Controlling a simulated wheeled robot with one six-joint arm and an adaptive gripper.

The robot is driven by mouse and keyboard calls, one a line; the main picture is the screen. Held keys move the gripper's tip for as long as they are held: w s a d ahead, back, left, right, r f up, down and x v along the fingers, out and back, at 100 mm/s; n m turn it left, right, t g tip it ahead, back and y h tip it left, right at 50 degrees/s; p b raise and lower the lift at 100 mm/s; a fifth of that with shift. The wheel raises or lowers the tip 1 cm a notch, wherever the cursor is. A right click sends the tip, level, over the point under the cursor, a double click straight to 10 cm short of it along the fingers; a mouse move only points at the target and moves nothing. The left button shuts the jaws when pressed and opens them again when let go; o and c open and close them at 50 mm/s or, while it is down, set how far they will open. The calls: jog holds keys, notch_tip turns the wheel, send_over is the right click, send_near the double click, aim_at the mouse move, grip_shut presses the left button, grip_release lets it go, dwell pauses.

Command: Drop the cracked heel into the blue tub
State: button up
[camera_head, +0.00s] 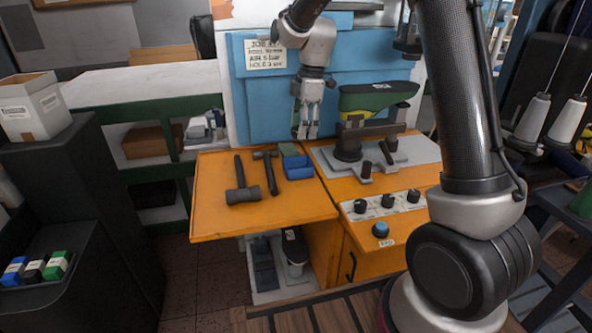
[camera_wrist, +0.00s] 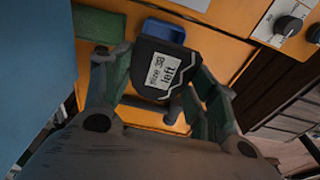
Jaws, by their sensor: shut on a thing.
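The cracked heel (camera_wrist: 162,67) is a dark block with a white zigzag line and a label reading "size 38 left" in the wrist view. My gripper (camera_wrist: 155,75) is shut on it, one finger at each side. In the head view my gripper (camera_head: 307,130) points down above the back of the orange bench, and the heel is too small to make out clearly there. The blue tub (camera_head: 299,172) stands on the bench just below and left of my gripper. In the wrist view the blue tub (camera_wrist: 163,27) shows partly behind the heel, which hides some of it.
A mallet (camera_head: 242,188) and a hammer (camera_head: 270,172) lie on the orange bench (camera_head: 262,218) left of the tub. A green block (camera_head: 287,148) is behind the tub. The bench's front left is clear.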

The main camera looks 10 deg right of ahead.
jog(key=shift+f, duration=2.05)
jog(key=o, duration=1.1)
jog(key=r, duration=0.4)
jog(key=d+r, duration=0.1)
jog(key=r, duration=0.7)
jog(key=shift+d, duration=0.25)
